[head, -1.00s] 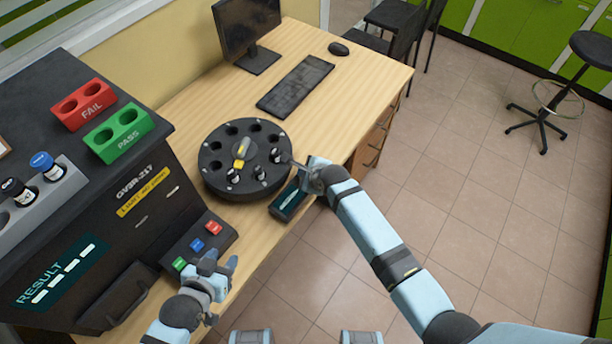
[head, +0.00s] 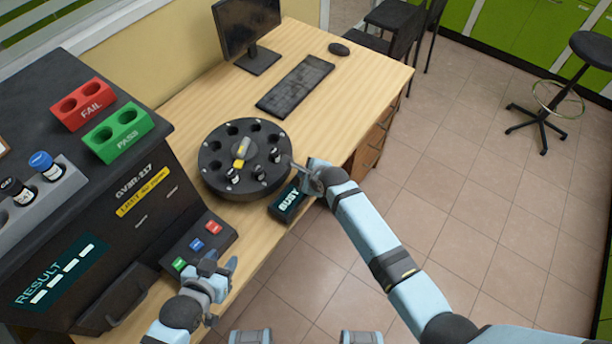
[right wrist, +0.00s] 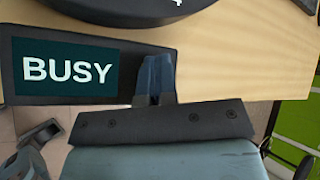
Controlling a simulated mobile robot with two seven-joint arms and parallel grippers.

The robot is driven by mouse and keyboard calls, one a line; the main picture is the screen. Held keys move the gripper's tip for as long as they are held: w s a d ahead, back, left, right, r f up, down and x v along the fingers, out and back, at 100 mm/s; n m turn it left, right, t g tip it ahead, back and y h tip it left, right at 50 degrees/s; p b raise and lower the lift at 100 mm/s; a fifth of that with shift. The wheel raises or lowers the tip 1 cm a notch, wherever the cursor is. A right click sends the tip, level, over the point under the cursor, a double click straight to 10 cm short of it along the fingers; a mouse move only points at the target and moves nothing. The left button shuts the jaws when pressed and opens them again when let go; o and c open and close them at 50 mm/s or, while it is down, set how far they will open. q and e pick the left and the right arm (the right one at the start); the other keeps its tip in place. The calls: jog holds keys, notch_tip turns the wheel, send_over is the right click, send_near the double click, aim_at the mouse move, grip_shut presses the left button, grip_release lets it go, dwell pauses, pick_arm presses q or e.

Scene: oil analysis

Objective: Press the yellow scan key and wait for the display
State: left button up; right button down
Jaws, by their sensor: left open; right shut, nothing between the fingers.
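A small dark box with a display (head: 286,206) sits at the desk's front edge beside the round carousel. Its screen reads "BUSY", also large in the right wrist view (right wrist: 68,70). My right gripper (head: 304,168) is shut and empty at the box's right end; its fingers (right wrist: 156,80) reach over that end in the right wrist view. No yellow key shows on the box; the fingers may cover it, and I cannot tell whether they touch it. My left gripper (head: 220,268) is open and empty by the analyser's button panel.
The black carousel (head: 212,180) holds a few vials and has a yellow-marked centre. The analyser (head: 110,240) shows "RESULT" with dashes. Red FAIL (head: 84,104) and green PASS (head: 118,134) racks stand on it. A keyboard (head: 295,86) lies behind.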

jog(key=shift+r+p, duration=0.9)
jog(key=shift+p, duration=0.2)
jog(key=shift+a, duration=0.15)
